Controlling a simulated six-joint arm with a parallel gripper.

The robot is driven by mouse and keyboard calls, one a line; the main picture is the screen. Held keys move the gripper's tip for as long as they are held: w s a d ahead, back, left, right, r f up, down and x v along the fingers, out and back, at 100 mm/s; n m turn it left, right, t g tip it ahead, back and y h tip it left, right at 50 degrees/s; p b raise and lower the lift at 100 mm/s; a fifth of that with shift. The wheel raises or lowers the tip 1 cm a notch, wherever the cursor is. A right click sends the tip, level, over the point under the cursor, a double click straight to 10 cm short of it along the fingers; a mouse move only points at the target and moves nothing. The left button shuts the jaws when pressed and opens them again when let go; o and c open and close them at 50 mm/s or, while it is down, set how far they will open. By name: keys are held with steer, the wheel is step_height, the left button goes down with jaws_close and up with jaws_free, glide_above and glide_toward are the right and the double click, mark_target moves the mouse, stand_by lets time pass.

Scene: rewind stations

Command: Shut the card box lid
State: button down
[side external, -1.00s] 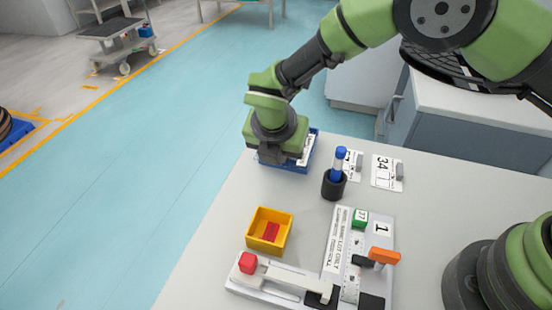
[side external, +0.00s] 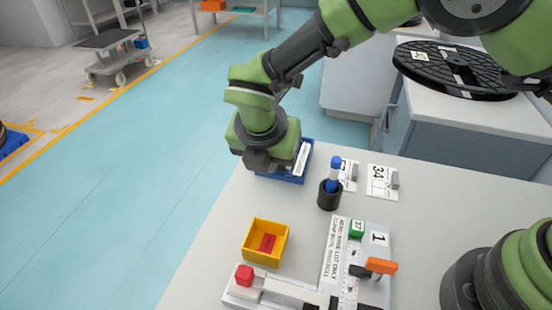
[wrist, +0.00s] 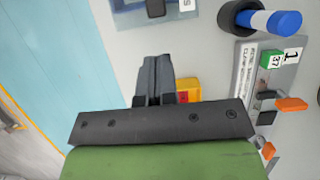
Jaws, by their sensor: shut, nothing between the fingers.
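The card box (side external: 296,176) is a blue box at the far left of the table, with a white label or card at its right side. My gripper (side external: 257,161) is at the left of the box in the side view and covers much of it, so I cannot tell how its lid stands or whether I touch it. In the wrist view my gripper's fingers (wrist: 155,75) are shut and empty. A grey-blue panel (wrist: 132,12) with a dark knob, cut off at the top of that view, seems to be part of the box.
A black cup (side external: 329,196) with a blue marker (side external: 335,171) stands right of the box. A yellow bin (side external: 252,250) with a red piece and a station board (side external: 378,255) with an orange-handled clamp lie nearer. The table's left edge is close to the box.

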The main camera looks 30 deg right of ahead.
steer(key=v, duration=0.5)
glide_toward(279, 174)
steer(key=f, duration=0.1)
steer(key=s+a+f, duration=0.1)
steer(key=f, duration=0.2)
steer(key=shift+s+a+f, duration=0.15)
steer(key=shift+s+f, duration=0.1)
steer(key=shift+f, duration=0.15)
steer(key=shift+w+d+f, duration=0.2)
steer(key=shift+w+d, duration=0.9)
steer(key=shift+w, duration=0.1)
steer(key=shift+w+d, duration=0.35)
steer(key=shift+w+d, duration=1)
steer(key=shift+d, duration=0.05)
